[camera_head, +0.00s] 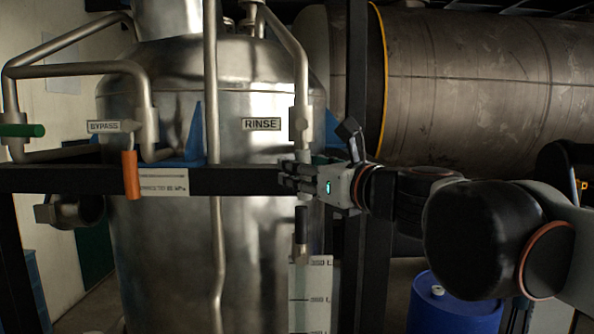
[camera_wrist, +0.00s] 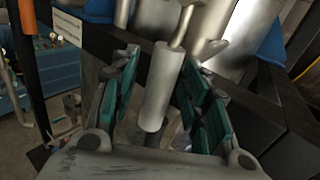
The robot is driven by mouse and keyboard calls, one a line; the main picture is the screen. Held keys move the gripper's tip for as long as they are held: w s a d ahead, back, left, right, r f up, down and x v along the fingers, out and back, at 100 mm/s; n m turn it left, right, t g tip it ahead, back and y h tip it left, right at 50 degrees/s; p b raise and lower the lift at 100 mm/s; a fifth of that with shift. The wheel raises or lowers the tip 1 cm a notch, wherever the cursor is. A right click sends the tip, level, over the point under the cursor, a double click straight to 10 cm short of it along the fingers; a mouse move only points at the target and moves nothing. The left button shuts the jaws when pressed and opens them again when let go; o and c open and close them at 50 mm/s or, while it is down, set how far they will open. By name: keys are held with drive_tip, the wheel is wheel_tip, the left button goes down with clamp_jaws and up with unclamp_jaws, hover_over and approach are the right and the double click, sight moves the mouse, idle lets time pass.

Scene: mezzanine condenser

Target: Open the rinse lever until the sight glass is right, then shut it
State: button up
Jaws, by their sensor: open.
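The RINSE label (camera_head: 262,124) is on the tank beside a valve body (camera_head: 299,124) on a vertical pipe. My gripper (camera_head: 290,172) is just below that valve, in front of the black rail, and hides what is behind it. In the wrist view, my gripper (camera_wrist: 160,95) is open, its green pads either side of a grey cylinder (camera_wrist: 158,88), which looks like the rinse lever's grip. Gaps show between pads and cylinder. A scale plate with litre marks (camera_head: 311,285), seemingly the sight glass, stands below the gripper; I cannot tell its level.
A black rail (camera_head: 235,180) crosses in front of the tank (camera_head: 165,245). An orange grip (camera_head: 131,175) hangs near the BYPASS label (camera_head: 104,126). A green grip (camera_head: 22,130) is at far left. A dark post (camera_head: 357,90) and blue drum (camera_head: 455,305) are to the right.

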clamp_jaws()
drive_tip(key=shift+d+r, duration=0.1)
drive_tip(key=shift+d, duration=0.05)
drive_tip(key=d+r+n+g+h+p, duration=0.4)
drive_tip(key=d+r+n+h+p, duration=0.3)
drive_tip(key=n, duration=0.4)
drive_tip(key=shift+d+r+h+p, duration=0.3)
drive_tip(key=shift+r+h+p, duration=0.3)
drive_tip(key=shift+h+p, duration=0.5)
drive_tip(key=shift+h, duration=0.3)
drive_tip(key=shift+r, duration=0.1)
unclamp_jaws()
drive_tip(key=shift+s, duration=0.2)
